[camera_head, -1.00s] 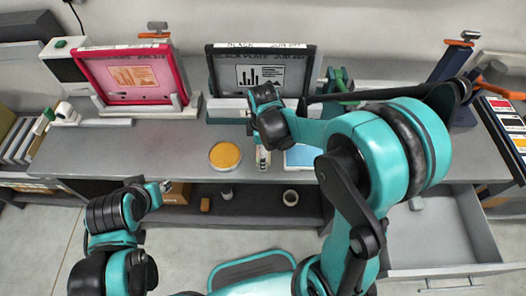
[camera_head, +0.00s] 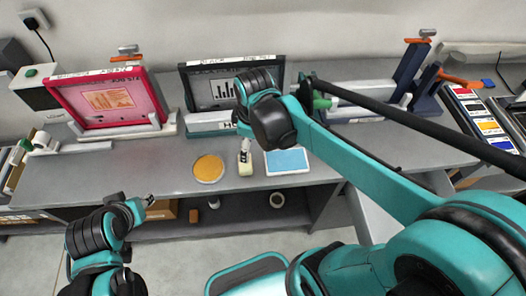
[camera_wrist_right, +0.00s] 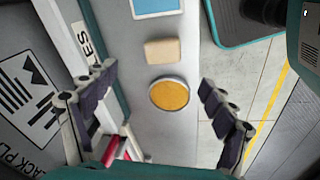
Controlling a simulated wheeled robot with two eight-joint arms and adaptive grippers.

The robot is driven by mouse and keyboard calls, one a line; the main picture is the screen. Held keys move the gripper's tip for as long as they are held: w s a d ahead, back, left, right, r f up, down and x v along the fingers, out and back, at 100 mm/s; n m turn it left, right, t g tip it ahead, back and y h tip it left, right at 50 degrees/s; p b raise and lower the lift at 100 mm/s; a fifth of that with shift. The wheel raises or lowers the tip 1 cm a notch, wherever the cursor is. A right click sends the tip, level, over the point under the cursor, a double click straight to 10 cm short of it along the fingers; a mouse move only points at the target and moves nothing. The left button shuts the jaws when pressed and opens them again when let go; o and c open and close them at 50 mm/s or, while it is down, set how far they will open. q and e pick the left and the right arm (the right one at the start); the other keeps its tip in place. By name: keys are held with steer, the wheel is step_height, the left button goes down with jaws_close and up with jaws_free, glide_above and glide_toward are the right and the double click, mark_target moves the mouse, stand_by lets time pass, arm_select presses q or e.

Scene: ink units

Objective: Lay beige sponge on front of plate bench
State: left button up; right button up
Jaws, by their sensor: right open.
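The beige sponge (camera_head: 245,169) lies on the front part of the grey bench (camera_head: 130,172), between a round yellow-orange dish (camera_head: 208,168) and a blue pad (camera_head: 287,161). In the right wrist view, the sponge (camera_wrist_right: 162,50) lies flat beside the dish (camera_wrist_right: 169,94). My right gripper (camera_wrist_right: 156,80) is open and empty above the bench, its fingers spread on either side of the dish, with the sponge further ahead. In the head view, its hand partly hides the area just behind the sponge. My left gripper (camera_head: 148,201) is low in front of the bench; its jaw opening is unclear.
A black-framed plate (camera_head: 228,92) and a red-framed plate (camera_head: 108,98) stand at the back of the bench. The shelf below holds a small cup (camera_head: 277,200) and an orange-brown block (camera_head: 194,216). Colour cards (camera_head: 480,115) are at the right.

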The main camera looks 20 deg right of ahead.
steer(key=s+d+r+m+t, duration=0.1)
steer(key=s+d+m+t, duration=0.2)
steer(key=m, duration=0.7)
steer(key=shift+s+m+t, duration=0.3)
steer(key=shift+s+t, duration=0.8)
steer(key=shift+s, duration=1.15)
steer(key=shift+r, duration=0.1)
